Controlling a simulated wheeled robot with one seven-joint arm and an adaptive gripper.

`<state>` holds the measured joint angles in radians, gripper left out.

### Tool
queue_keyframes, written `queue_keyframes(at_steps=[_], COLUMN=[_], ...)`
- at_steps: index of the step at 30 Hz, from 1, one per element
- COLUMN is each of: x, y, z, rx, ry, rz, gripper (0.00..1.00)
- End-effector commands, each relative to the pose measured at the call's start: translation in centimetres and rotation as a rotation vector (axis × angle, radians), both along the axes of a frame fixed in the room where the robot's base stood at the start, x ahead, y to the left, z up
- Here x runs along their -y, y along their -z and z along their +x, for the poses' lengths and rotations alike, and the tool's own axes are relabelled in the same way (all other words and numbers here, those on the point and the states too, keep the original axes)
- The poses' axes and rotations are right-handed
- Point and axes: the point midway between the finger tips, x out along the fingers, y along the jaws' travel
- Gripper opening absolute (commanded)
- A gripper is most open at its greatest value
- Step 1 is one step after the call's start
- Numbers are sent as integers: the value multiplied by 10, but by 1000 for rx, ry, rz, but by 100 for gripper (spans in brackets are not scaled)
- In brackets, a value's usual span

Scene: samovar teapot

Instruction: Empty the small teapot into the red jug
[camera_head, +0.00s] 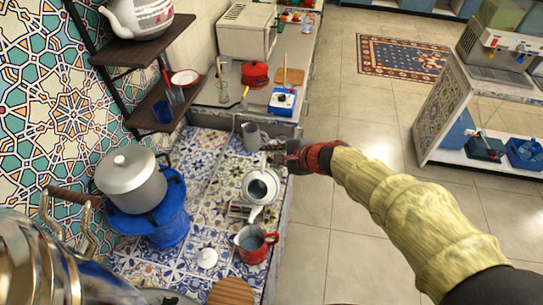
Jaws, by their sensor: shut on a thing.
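The small white teapot (262,187) is at the middle of the tiled counter with its lid off and its dark opening facing up. Its spout points down the picture toward the red jug (252,246). The jug stands apart from it, nearer the counter's front right edge, with a bluish-grey inside. My gripper (277,157) is at the teapot's far side, shut at its handle; the fingers are small and partly hidden. I cannot tell whether the teapot rests on the counter or is slightly raised. A white lid (207,257) lies left of the jug.
A grey mug (252,136) stands just beyond my gripper. A large grey pot (132,168) sits on a blue stand (160,226) at left. A shiny metal samovar (35,265) fills the lower left. A round wooden board (231,291) lies in front. Floor is open at right.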

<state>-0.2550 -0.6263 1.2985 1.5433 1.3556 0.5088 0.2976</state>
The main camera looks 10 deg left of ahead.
Motion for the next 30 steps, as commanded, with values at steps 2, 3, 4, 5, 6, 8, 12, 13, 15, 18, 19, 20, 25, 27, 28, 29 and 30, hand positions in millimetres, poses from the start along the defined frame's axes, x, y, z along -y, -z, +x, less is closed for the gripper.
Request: queue_keyframes(at_steps=[2, 3, 4, 5, 6, 8, 12, 13, 15, 18, 19, 20, 25, 27, 28, 29, 30], x=[-1, -1, -2, -2, -2, -2, -4, -4, -4, -5, -5, -5, -6, -7, -7, -7, -7], y=[-4, -5, -7, -8, -10, -13, -18, -19, -23, -26, -27, -29, -31, -33, -34, -34, -35], z=[-3, -5, -6, -7, -9, -11, -18, -19, -22, -26, -28, -29, -34, -36, -37, -38, -39], rx=[23, 33, 40, 48, 60, 76, 112, 120, 139, 164, 172, 181, 210, 222, 227, 232, 239], ry=[0, 1, 1, -1, 0, 0, -2, 0, 0, 1, 1, 1, 0, 1, 1, 1, 0], rz=[-1, -3, -5, -6, -8, -11, -17, -19, -22, -26, -28, -29, -35, -38, -38, -39, -40], gripper=[0, 0, 0, 0, 0, 0, 0, 0, 0, 0, 0, 0, 0, 0, 0, 0, 0])
